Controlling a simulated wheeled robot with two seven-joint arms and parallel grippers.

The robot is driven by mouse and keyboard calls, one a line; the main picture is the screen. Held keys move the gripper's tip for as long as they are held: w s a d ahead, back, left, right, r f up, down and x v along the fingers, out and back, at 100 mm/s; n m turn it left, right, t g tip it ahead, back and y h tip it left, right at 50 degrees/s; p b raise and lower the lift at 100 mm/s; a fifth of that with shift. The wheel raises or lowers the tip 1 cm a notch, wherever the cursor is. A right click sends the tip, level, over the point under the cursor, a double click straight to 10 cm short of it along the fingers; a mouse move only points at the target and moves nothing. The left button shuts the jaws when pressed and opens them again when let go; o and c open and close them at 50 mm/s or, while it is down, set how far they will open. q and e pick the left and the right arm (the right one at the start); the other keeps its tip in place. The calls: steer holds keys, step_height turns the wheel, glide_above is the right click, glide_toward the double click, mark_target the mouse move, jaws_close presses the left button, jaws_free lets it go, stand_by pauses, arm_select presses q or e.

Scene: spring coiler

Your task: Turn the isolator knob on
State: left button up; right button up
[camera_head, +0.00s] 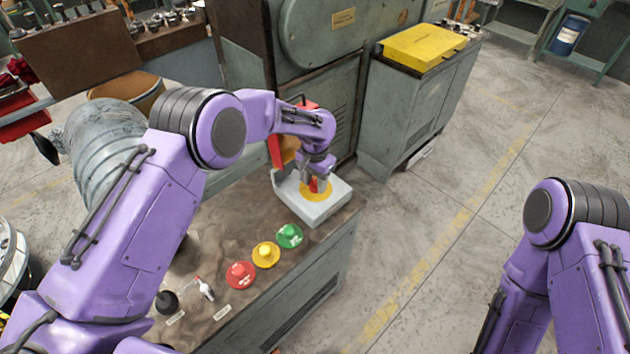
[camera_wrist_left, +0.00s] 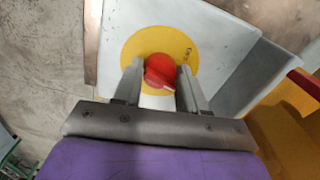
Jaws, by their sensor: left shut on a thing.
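The isolator knob (camera_wrist_left: 159,70) is red with a pale pointer mark, on a round yellow plate (camera_wrist_left: 190,52) with small lettering. The plate is on top of a light grey box (camera_head: 327,205) at the far end of the bench. My left gripper (camera_wrist_left: 159,78) points down at the box and is shut on the knob, one finger on each side. In the head view the knob (camera_head: 314,186) is partly hidden by the fingers. In the wrist view the mark points to the lower right. My right arm shows at the right edge of the head view; its gripper is out of view.
Green (camera_head: 289,236), yellow (camera_head: 265,254) and red (camera_head: 240,274) buttons line the bench (camera_head: 215,235) nearer me. A large grey machine (camera_head: 340,50) rises behind the box. The floor to the right is open.

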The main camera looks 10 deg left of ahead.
arm_select(q)
steer(key=m, duration=0.6)
steer(key=shift+d, duration=0.1)
stand_by(0.6)
steer(key=o, duration=0.8)
steer(key=shift+f, duration=0.1)
steer(key=shift+c, duration=0.2)
steer(key=o, duration=0.3)
steer(key=shift+w, duration=0.1)
steer(key=shift+d, duration=0.1)
steer(key=shift+w, duration=0.1)
